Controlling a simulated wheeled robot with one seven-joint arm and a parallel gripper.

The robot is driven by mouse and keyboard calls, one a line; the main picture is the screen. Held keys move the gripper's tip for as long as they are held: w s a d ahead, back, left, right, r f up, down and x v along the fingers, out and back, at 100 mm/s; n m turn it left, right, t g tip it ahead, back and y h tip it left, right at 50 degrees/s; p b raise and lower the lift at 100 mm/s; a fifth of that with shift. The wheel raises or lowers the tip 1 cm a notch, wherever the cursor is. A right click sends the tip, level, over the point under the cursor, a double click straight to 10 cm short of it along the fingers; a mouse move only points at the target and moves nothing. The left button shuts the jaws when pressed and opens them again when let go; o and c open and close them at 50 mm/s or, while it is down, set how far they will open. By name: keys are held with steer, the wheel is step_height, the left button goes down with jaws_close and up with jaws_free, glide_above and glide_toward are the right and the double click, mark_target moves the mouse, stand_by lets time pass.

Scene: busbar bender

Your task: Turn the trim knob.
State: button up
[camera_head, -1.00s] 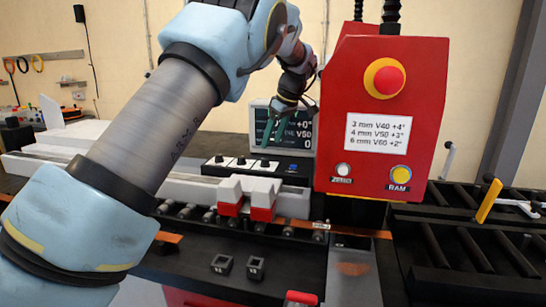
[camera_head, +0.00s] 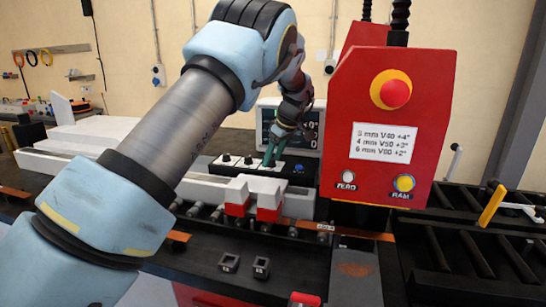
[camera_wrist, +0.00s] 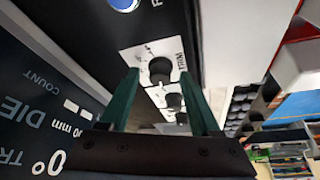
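The trim knob (camera_wrist: 159,69) is a black round knob on a white plate marked TRIM, nearest to me in a row of knobs in the wrist view. My gripper (camera_wrist: 157,76) is open, with one green finger on each side of the knob in that view. I see bare plate between knob and fingers; whether the tips reach down to the knob's height I cannot tell. In the head view my gripper (camera_head: 271,157) points down at the right part of the knob panel (camera_head: 236,167) and hides the trim knob there.
A display (camera_head: 309,143) stands just behind the gripper. A blue button (camera_head: 299,168) is right of the knobs. The red control box (camera_head: 385,120), with a red stop button (camera_head: 395,93), rises close on the right. White-and-red clamp blocks (camera_head: 253,196) are in front.

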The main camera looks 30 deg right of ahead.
jaws_close()
